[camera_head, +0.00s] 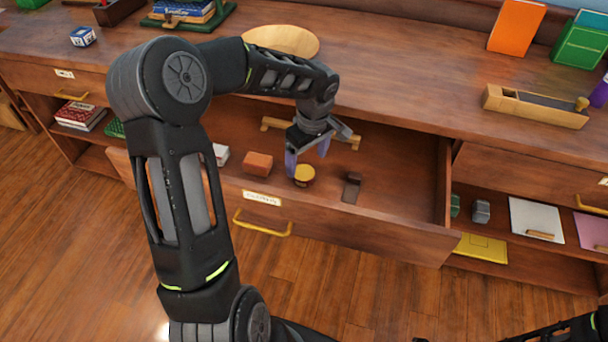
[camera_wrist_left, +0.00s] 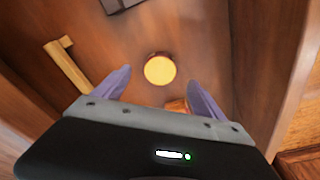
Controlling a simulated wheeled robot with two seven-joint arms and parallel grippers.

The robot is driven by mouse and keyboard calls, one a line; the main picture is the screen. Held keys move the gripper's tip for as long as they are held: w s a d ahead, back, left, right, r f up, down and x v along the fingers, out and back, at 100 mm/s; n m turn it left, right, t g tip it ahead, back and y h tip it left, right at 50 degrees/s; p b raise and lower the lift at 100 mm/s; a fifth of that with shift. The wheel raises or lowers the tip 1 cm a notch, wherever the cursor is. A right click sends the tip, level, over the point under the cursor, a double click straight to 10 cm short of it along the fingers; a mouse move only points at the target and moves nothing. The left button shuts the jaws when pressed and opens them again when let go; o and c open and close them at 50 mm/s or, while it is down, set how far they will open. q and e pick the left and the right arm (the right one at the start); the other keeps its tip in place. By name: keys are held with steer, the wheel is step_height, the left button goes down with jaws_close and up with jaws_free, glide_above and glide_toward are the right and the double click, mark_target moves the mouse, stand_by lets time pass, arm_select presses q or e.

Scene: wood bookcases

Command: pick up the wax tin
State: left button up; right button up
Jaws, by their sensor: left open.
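The wax tin (camera_head: 304,175) is a small round tin with a yellow lid and a dark side, standing inside the open drawer. My left gripper (camera_head: 307,160) hangs down into the drawer just above and behind the tin, with its purple fingers apart and nothing between them. In the left wrist view the tin (camera_wrist_left: 160,69) lies just beyond the open fingertips, centred between them and not touching. My right gripper cannot be made out; only part of a dark arm shows at the lower right corner.
The open drawer (camera_head: 400,215) also holds an orange block (camera_head: 258,163) left of the tin, a dark brown item (camera_head: 351,188) to its right and a wooden bar behind. The drawer walls stand close around.

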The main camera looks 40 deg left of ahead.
mark_target(304, 172)
arm_select(q)
steer(key=shift+a+f, duration=0.2)
steer(key=shift+f, duration=1.1)
steer(key=shift+a+f, duration=0.2)
steer(key=shift+f, duration=1.05)
steer(key=c, duration=1.6)
steer(key=shift+w+r, duration=0.1)
step_height(304, 172, up, 10)
steer(key=shift+p, duration=0.3)
